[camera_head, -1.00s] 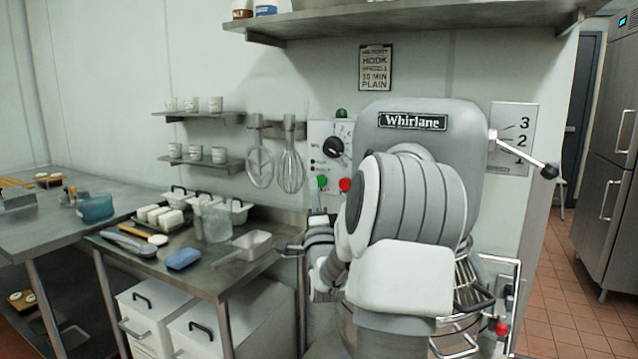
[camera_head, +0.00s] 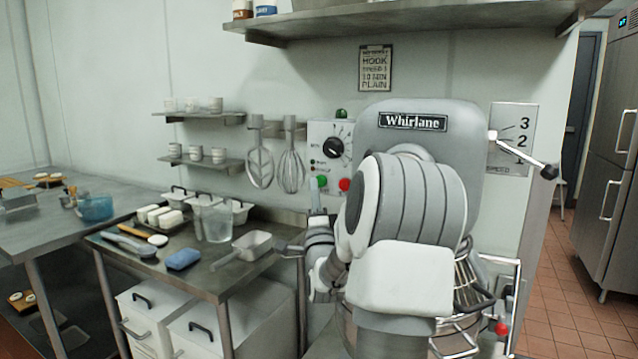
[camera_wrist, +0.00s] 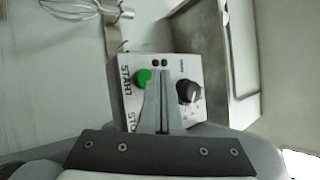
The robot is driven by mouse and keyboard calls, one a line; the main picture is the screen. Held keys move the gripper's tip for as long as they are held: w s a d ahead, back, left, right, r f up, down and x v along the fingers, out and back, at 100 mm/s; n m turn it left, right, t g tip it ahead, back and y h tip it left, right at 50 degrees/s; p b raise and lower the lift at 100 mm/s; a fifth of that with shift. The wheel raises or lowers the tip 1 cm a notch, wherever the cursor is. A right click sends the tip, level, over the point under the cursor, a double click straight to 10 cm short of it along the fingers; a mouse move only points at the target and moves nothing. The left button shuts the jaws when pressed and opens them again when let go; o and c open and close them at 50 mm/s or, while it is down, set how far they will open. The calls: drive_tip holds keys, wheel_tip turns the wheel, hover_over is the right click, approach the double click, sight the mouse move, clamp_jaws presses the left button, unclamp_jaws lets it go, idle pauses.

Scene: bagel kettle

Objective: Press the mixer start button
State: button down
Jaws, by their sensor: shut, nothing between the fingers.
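The Whirlane mixer (camera_head: 462,160) stands against the back wall, partly hidden behind my arm. Its control box (camera_head: 325,134) carries a green button (camera_head: 322,182), a red button (camera_head: 345,184) and a black dial (camera_head: 334,148). In the wrist view the green button (camera_wrist: 143,77) sits beside the word START. My gripper (camera_wrist: 161,76) is shut and empty, its tips in front of the panel just right of the green button in that view. The fingers hide the red button there. In the head view my gripper (camera_head: 315,184) overlaps the green button's left edge. I cannot tell whether they touch.
A paddle (camera_head: 259,158) and a whisk (camera_head: 291,165) hang left of the panel. A wall shelf (camera_head: 400,20) runs above.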

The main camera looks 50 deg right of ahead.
drive_tip(key=shift+d, duration=0.15)
idle(0.7)
drive_tip(key=shift+w+d+b, duration=0.15)
drive_tip(key=shift+d+b, duration=0.1)
drive_tip(key=shift+b, duration=0.15)
